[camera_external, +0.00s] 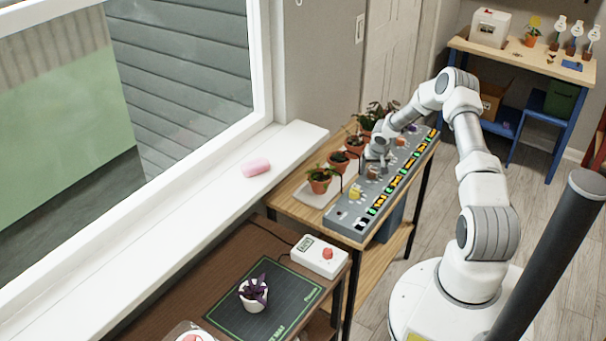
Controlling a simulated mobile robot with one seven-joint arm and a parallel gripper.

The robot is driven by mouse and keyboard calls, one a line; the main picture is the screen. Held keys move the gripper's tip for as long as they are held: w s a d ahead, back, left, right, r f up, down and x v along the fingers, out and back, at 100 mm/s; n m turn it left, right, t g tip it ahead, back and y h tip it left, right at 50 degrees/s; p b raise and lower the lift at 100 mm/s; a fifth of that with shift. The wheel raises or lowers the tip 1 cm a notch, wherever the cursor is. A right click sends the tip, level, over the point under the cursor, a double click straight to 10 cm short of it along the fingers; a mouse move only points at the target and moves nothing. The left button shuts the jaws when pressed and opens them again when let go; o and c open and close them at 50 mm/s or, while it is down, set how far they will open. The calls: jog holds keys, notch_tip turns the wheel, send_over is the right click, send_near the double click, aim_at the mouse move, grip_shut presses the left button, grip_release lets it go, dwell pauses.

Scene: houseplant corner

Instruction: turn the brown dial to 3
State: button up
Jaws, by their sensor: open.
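A long grey control panel (345,213) lies on the wooden table, with a row of knobs and black displays with orange and green marks along its front. A yellow knob (355,193) shows near its left end. A small orange-brown knob (400,143) shows farther along, behind my arm's wrist; I cannot tell surely whether it is the brown dial. My gripper (375,167) points down over the middle of the panel, open, close to the knobs there. The gripper hides part of that row, and numbers and pointer positions are too small to read.
Several potted plants (319,181) stand along the panel's window side. A pink object (255,167) lies on the white sill (205,197). A white box with a red button (320,257) and a small white pot (253,295) on a dark mat (285,311) are nearer the camera.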

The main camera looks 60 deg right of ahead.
grip_shut()
dwell(0.3)
jog(key=shift+n, duration=0.3)
jog(key=n+p, duration=0.1)
jog(key=n+t+p, duration=0.1)
jog(key=n, duration=0.1)
jog(key=shift+s+d+r+y, duration=0.1)
jog(key=shift+d+r+y, duration=0.1)
jog(key=shift+y, duration=0.2)
jog(key=shift+f+n+t+y, duration=0.1)
jog(key=shift+n+t+y, duration=0.2)
jog(key=shift+n, duration=0.7)
jog(key=shift+f+n+t+y, duration=0.1)
jog(key=shift+n+y, duration=0.3)
jog(key=shift+n, duration=0.6)
grip_release()
